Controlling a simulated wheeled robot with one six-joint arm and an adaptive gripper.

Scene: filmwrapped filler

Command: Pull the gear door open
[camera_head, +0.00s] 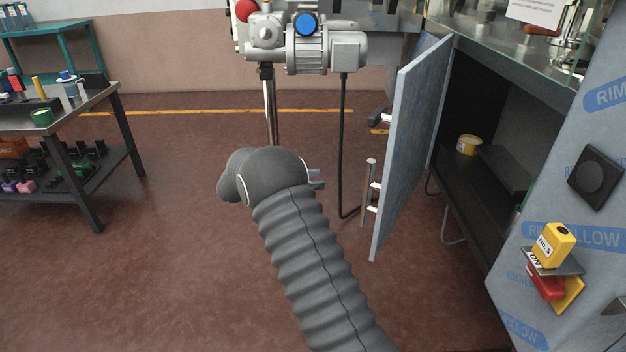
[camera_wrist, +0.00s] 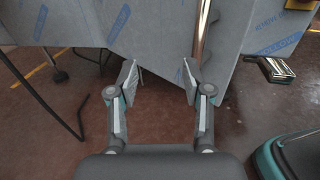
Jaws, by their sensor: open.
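The gear door (camera_head: 410,145) is a grey-blue panel at the right of the head view, standing swung open from the cabinet (camera_head: 487,205). An upright bar handle (camera_head: 370,190) with pale mounts is on its left face. In the wrist view, film-wrapped grey panelling (camera_wrist: 155,30) with blue print fills the top; I cannot tell which part is the door. A shiny upright bar (camera_wrist: 202,35) there stands beyond my right finger. My gripper (camera_wrist: 162,82) is open, with nothing between its fingers. In the head view my arm hides most of it, left of the handle.
A yellow tub (camera_head: 469,146) sits inside the dark cabinet. A motor unit (camera_head: 325,48) with a hanging black cable stands behind my arm. A workbench (camera_head: 60,108) is at the left. Open floor lies left of my arm.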

